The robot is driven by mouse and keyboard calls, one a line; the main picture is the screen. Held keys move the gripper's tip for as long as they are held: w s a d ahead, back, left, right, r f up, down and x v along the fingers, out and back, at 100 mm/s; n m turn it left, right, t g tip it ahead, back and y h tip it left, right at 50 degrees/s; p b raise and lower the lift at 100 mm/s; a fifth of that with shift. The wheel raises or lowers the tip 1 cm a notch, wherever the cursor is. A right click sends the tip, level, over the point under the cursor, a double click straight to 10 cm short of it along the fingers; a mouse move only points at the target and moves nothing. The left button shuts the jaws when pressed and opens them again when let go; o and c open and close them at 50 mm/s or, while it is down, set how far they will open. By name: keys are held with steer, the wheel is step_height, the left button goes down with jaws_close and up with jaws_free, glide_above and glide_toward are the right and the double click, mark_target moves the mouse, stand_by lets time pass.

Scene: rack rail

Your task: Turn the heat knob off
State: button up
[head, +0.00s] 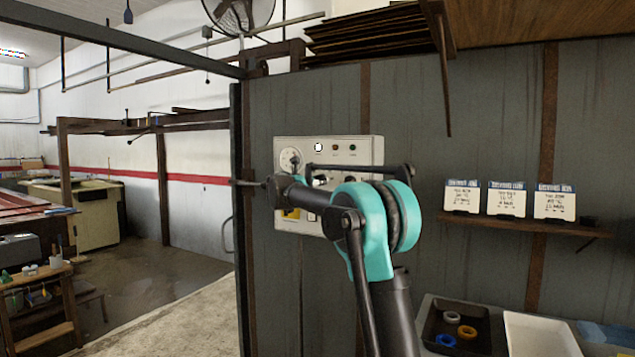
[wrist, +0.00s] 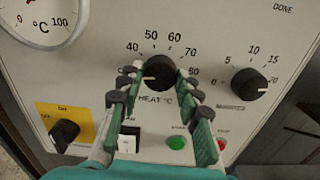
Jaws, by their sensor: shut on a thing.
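The heat knob (wrist: 161,70) is a black round knob on the light control panel (wrist: 215,50), marked HEAT °C, with numbers from 40 to 80 showing around it. Its pale pointer mark faces left. My gripper (wrist: 160,82) is shut on the heat knob, with one green-padded finger at its left side and one at its right. The left finger covers the lower-left part of the scale. In the head view the panel (head: 365,148) is on the grey wall, and my arm hides the heat knob and most of my gripper.
A minutes knob (wrist: 249,83) is right of the heat knob. Below are a yellow-plated rotary switch (wrist: 65,134), a white rocker switch (wrist: 129,141), a green button (wrist: 177,143) and a red button (wrist: 221,143). A shelf (head: 520,225) with cards is at right, above trays.

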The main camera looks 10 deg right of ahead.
steer(key=shift+n, duration=0.6)
steer(key=o, duration=1.2)
steer(key=shift+c, duration=0.2)
steer(key=v, duration=1.2)
